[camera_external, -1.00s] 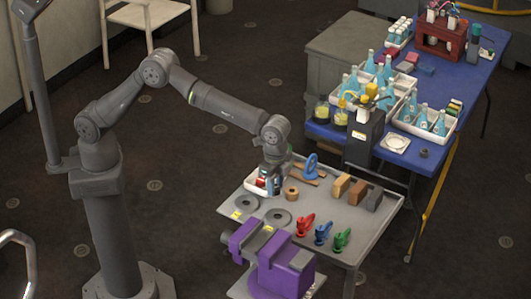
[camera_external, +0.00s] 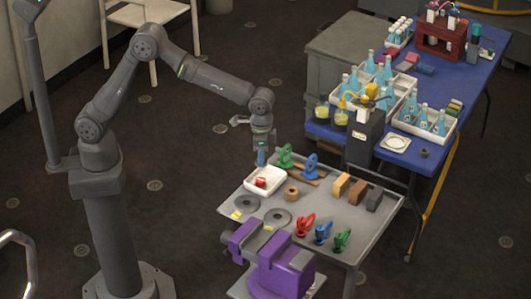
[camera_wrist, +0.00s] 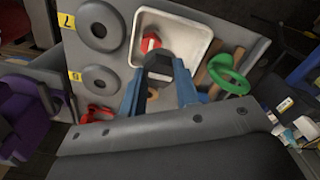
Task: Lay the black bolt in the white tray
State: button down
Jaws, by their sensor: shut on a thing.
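My gripper (camera_external: 262,158) is shut on the black bolt (camera_wrist: 158,67). In the wrist view the bolt's dark hexagonal head sits between the two blue fingers (camera_wrist: 160,88). The white tray (camera_wrist: 189,20) is a shallow square tray with a raised rim. It also shows in the outside view (camera_external: 276,184), at the back left of the grey table. My gripper is above the tray's back part, apart from it. A red object (camera_wrist: 151,42) lies in the tray. The lower part of the bolt is hidden in both views.
Green (camera_external: 285,156) and blue (camera_external: 310,166) ring-handled tools stand just right of the tray. Two grey discs (camera_external: 246,203) lie in front, with a tan ring (camera_external: 292,193) nearby. A purple vise (camera_external: 284,270) is at the front. Blocks (camera_external: 357,192) stand to the right.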

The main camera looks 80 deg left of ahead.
jog(key=shift+w+a+f, duration=0.5)
jog(key=shift+w+f, duration=0.1)
jog(key=shift+f, duration=0.55)
jog(key=shift+w+a+f, duration=0.45)
jog(key=shift+w+f, duration=0.15)
jog(key=shift+f, duration=0.5)
jog(key=shift+w+a+f, duration=0.5)
jog(key=shift+w+f, duration=0.1)
jog(key=shift+f, duration=0.55)
jog(key=shift+f, duration=0.1)
jog(key=shift+f, duration=0.5)
jog(key=c, duration=1.1)
grip_release()
notch_tip(320, 180, up, 13)
